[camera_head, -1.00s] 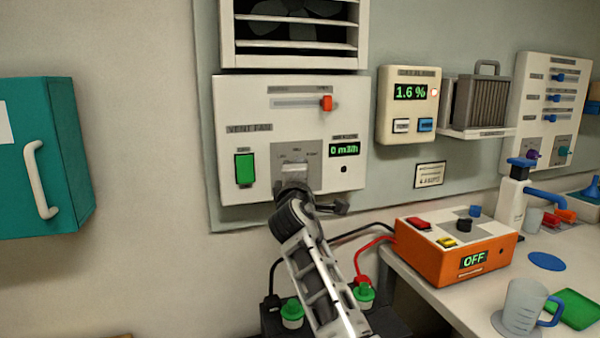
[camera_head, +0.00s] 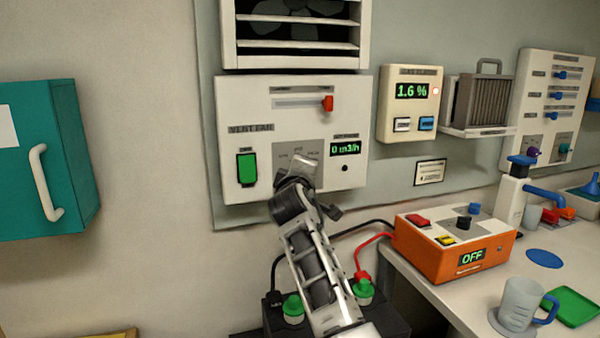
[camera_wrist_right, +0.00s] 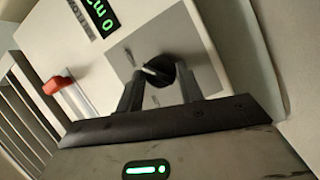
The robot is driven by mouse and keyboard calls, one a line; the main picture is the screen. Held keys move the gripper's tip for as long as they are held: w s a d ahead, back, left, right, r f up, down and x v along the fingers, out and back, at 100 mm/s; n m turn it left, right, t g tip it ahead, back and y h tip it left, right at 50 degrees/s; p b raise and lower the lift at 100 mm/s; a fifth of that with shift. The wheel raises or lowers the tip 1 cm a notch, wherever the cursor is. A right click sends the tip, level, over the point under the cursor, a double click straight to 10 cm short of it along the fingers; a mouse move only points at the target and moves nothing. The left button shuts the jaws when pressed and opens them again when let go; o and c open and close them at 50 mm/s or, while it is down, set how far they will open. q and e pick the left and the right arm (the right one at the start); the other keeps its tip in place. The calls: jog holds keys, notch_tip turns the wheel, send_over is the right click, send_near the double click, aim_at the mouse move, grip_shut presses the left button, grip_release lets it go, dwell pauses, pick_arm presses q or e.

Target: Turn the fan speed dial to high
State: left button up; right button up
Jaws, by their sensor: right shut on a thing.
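The vent fan panel (camera_head: 228,100) hangs on the wall below a louvred fan. Its fan speed dial is hidden behind my right gripper (camera_head: 298,180) in the head view. In the right wrist view the dial (camera_wrist_right: 158,76) is a black round knob with a white pointer line, on a grey plate (camera_wrist_right: 125,58). The fingers of my right gripper (camera_wrist_right: 160,80) stand on either side of the knob and are shut on it. Small position marks lie above the dial, too blurred to read surely. The panel display (camera_head: 345,149) reads 0 m3/h. My left gripper is not in view.
The panel carries a green switch (camera_head: 246,169) and a red slider knob (camera_head: 328,104). A gas display box (camera_head: 408,125) reads 1.6 %. An orange box (camera_head: 440,252) reading OFF stands on the bench, with cables. A teal cabinet (camera_head: 70,170) hangs at left.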

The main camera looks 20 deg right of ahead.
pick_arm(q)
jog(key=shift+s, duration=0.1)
pick_arm(e)
jog(key=shift+d+f, duration=0.1)
jog(key=shift+f, duration=0.1)
jog(key=o, duration=1)
jog(key=shift+r, duration=0.1)
pick_arm(q)
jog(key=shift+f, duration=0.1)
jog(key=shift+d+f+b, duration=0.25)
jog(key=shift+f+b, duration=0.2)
jog(key=shift+b, duration=0.8)
pick_arm(e)
jog(key=v, duration=1.6)
